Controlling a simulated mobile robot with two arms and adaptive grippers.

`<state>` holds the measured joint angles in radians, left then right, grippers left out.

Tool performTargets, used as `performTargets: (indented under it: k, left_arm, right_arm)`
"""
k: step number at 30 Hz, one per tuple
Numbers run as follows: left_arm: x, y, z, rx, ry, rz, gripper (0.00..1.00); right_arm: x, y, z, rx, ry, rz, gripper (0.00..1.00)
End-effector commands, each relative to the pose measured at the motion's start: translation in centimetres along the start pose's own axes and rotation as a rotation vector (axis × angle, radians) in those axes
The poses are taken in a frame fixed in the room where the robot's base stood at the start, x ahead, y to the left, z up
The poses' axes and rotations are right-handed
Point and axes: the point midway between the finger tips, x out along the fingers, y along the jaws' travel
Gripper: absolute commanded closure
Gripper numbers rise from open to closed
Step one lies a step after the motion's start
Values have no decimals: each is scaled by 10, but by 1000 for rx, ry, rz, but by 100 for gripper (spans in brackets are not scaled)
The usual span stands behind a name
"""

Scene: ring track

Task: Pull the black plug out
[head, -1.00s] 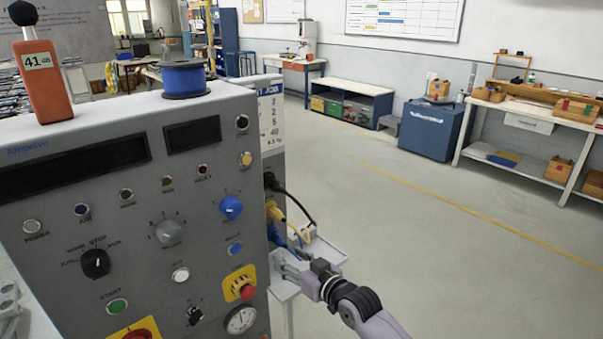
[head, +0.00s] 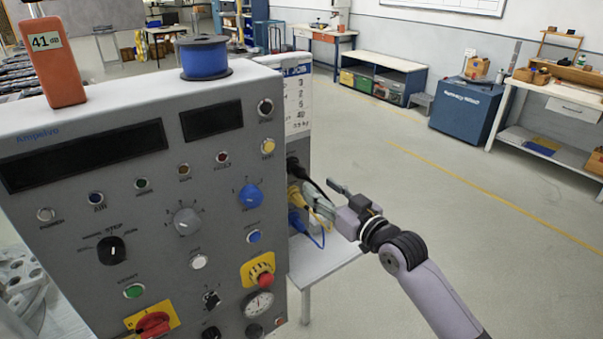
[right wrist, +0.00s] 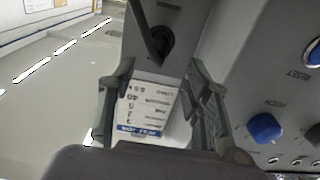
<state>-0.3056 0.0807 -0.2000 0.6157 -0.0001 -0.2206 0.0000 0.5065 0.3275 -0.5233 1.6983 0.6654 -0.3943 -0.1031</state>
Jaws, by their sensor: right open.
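The black plug (head: 293,166) sits in the right side of the grey control cabinet (head: 225,130), with its black cable hanging down and to the right. In the right wrist view the black plug (right wrist: 160,40) shows ahead of the fingers, roughly midway between them. My right gripper (head: 325,196) is beside the cabinet, just right of the plugs, its fingers spread and empty. It also shows in the right wrist view (right wrist: 158,78), open, with no visible contact with the plug. My left gripper is not in view.
A printed sheet (head: 298,100) hangs above. The floor to the right is clear.

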Motion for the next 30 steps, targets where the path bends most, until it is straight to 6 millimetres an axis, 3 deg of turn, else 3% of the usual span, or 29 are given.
performTargets:
  k: [18, 30]
  left_arm:
    - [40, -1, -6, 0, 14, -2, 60]
    - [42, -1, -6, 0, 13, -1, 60]
  right_arm:
    - [76, 0, 2, 0, 0, -1, 55]
    - [86, 0, 0, 0, 0, -1, 55]
